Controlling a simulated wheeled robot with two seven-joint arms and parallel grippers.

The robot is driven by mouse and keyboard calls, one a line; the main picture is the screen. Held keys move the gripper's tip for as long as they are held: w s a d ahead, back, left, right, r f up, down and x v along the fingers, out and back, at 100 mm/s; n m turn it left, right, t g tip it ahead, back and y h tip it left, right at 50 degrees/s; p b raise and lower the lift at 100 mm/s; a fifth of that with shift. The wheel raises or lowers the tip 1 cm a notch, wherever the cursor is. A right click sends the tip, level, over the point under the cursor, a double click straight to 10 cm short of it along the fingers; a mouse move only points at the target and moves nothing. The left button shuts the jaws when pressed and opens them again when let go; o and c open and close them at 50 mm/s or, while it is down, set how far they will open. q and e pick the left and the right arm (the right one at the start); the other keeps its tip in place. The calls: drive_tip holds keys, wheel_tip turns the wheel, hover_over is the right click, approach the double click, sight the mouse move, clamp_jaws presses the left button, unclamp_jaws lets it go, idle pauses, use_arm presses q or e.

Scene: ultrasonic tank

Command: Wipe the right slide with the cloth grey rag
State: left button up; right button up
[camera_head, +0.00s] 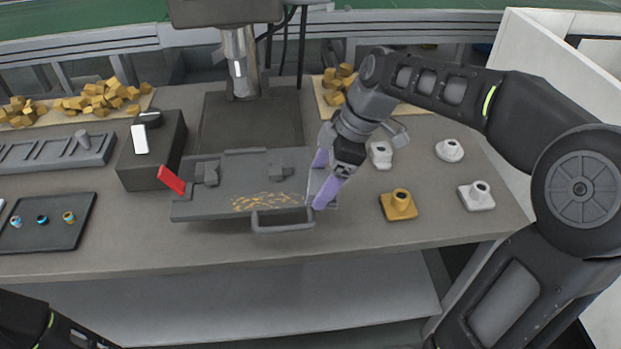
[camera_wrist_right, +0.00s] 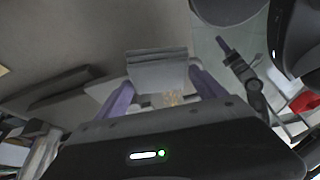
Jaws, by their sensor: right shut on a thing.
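My right gripper (camera_head: 319,182), with purple fingers, is over the right end of the dark grey slide plate (camera_head: 222,193), below the drill column. In the right wrist view, its fingers (camera_wrist_right: 164,93) are on either side of a grey folded piece (camera_wrist_right: 158,72), which looks like the grey rag. The gripper is shut on it. In the head view the rag is mostly hidden by the fingers. Yellow chips (camera_head: 268,202) lie scattered on the front right part of the plate. I cannot tell whether the rag touches the plate. My left gripper is out of view.
A grey handle (camera_head: 283,222) is at the plate's front edge, and a red lever (camera_head: 171,179) is at its left. A dark box (camera_head: 150,165) stands further left. A yellow mount (camera_head: 398,205) and white mounts (camera_head: 476,196) stand to the right.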

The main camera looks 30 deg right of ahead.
drive_tip(key=shift+d, duration=0.25)
drive_tip(key=shift+r+p, duration=2.05)
drive_tip(key=shift+r, duration=0.95)
drive_tip(key=shift+s+r+p, duration=0.1)
drive_tip(key=shift+r+p, duration=0.85)
drive_tip(key=shift+r, duration=0.55)
drive_tip(key=shift+r, duration=0.1)
